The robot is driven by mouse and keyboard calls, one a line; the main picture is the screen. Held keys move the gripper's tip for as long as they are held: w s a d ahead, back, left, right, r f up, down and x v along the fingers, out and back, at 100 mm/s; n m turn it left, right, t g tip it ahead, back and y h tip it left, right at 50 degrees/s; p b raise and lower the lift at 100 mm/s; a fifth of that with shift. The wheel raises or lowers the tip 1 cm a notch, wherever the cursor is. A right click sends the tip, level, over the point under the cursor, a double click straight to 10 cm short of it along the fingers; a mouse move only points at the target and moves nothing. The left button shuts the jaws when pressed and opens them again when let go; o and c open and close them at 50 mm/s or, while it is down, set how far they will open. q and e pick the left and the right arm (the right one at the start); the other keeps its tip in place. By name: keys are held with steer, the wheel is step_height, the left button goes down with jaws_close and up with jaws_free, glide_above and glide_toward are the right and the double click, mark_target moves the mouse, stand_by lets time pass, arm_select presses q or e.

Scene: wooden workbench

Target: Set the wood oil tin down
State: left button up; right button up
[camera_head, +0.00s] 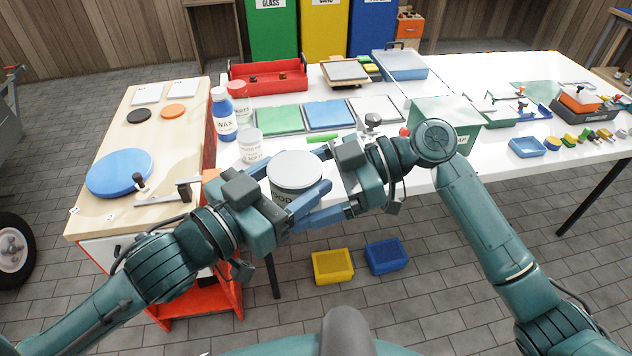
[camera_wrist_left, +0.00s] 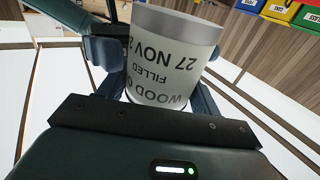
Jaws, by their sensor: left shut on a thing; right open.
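The wood oil tin (camera_head: 296,168), a pale cylinder with a grey lid, is between my two grippers near the front edge of the white bench (camera_head: 399,190). My left gripper (camera_head: 301,174) is shut on it. In the left wrist view, the tin (camera_wrist_left: 168,62) sits between the blue fingers, its label upside down and reading "WOOD O…", "FILLED" and "27 NOV". My right gripper (camera_head: 314,187) is open, close to the tin on its right side. The tin's base is hidden in the head view, so I cannot tell whether it touches anything.
A white tin (camera_head: 250,150) and blue wax bottle (camera_head: 224,118) stand behind it to the left. Green (camera_head: 279,120) and blue panels (camera_head: 329,115) lie behind. A green bin (camera_head: 452,112) stands right. Yellow (camera_head: 332,266) and blue boxes (camera_head: 387,257) are on the floor.

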steer(key=c, duration=1.2)
arm_select(q)
steer(key=o, duration=1.3)
arm_select(e)
steer(key=shift+c, duration=0.4)
